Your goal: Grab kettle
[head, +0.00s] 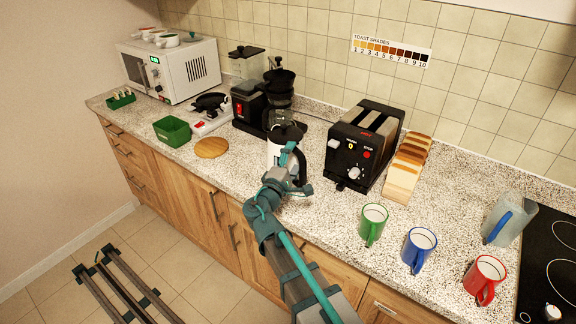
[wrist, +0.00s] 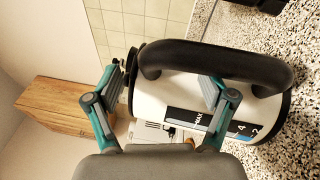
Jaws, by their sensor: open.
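The kettle (head: 275,155) has a white body and a black lid and stands on the counter in the middle of the head view. In the wrist view the kettle appears sideways, with its black handle (wrist: 220,58) arching toward me and dark level marks with numbers on its body. My gripper (head: 292,160) is right in front of the kettle and hides part of it. In the wrist view my gripper (wrist: 162,82) is open, with its fingers spread. The right finger overlaps the kettle's body below the handle; the left finger is beside the lid end. I cannot tell whether they touch it.
A black toaster (head: 360,148) stands to the right with a row of bread slices (head: 403,175). A coffee maker (head: 280,98) is close behind the kettle. Green (head: 373,222), blue (head: 420,250) and red (head: 484,280) mugs stand at the front right. A round wooden board (head: 211,147) lies left.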

